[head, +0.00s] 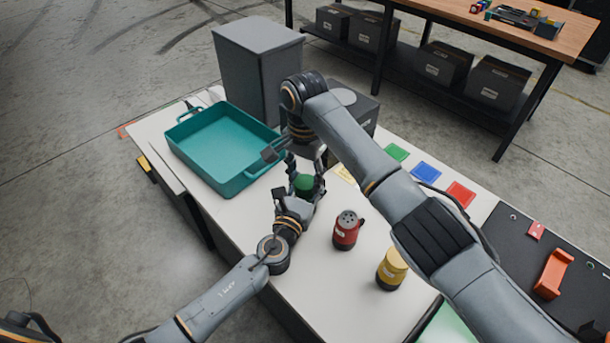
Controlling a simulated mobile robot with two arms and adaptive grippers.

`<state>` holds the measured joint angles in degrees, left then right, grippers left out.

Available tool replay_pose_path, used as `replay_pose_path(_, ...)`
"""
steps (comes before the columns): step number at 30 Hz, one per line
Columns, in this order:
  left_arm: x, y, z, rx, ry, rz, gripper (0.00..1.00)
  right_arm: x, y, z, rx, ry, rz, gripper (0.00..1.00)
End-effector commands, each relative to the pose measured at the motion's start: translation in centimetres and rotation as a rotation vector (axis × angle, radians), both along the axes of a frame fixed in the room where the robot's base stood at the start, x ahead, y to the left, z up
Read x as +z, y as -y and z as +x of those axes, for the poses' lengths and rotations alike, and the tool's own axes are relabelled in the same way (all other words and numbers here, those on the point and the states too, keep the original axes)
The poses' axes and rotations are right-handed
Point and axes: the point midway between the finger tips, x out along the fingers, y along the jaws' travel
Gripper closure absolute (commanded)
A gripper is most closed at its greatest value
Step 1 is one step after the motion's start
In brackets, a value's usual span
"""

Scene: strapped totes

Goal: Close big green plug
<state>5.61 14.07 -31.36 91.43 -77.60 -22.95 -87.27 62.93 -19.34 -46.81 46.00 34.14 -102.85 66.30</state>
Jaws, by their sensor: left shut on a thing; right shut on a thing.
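The big green plug (304,184) is upright above the white table, largely hidden by both hands. My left gripper (300,189) comes from below and is shut around its lower part. My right gripper (305,163) comes down from above, with its fingers at the plug's top, and is shut on it. Whether a separate cap sits between the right fingers is hidden. A red plug (346,231) and a yellow plug (391,270) stand upright on the table to the right; the red one shows dark holes or pins on top.
A teal tray (196,183), empty, lies left of the hands. A grey bin (258,75) and a dark box (352,108) stand behind. Green (396,152), blue (426,172) and red (461,194) squares lie at the table's far edge. A dark panel (510,235) is at right.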

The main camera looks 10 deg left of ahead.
Motion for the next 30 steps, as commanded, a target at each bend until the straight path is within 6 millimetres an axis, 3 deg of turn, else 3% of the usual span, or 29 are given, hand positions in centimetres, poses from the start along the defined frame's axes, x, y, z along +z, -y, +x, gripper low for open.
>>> replay_pose_path(10, 0.0, 0.0, 0.0, -0.001, -0.001, 0.000, 1.00, 0.1, 0.0, 0.1, -0.061, 0.002, 0.000, 0.67)
replay_pose_path(11, 0.0, 0.0, 0.0, -0.001, -0.001, 0.000, 1.00, 0.1, 0.0, 0.1, -0.061, 0.002, 0.000, 0.48)
replay_pose_path(14, 0.0, 0.0, 0.0, -0.001, -0.001, 0.000, 1.00, 0.1, 0.0, 0.1, -0.060, 0.002, 0.000, 0.28)
replay_pose_path(24, 0.0, 0.0, 0.0, -0.001, -0.001, 0.000, 1.00, 0.2, 0.0, 0.1, -0.059, 0.001, 0.000, 0.28)
replay_pose_path(30, 0.0, 0.0, 0.0, -0.001, -0.001, 0.000, 1.00, 2.1, 0.0, 0.1, -0.058, 0.004, 0.001, 0.28)
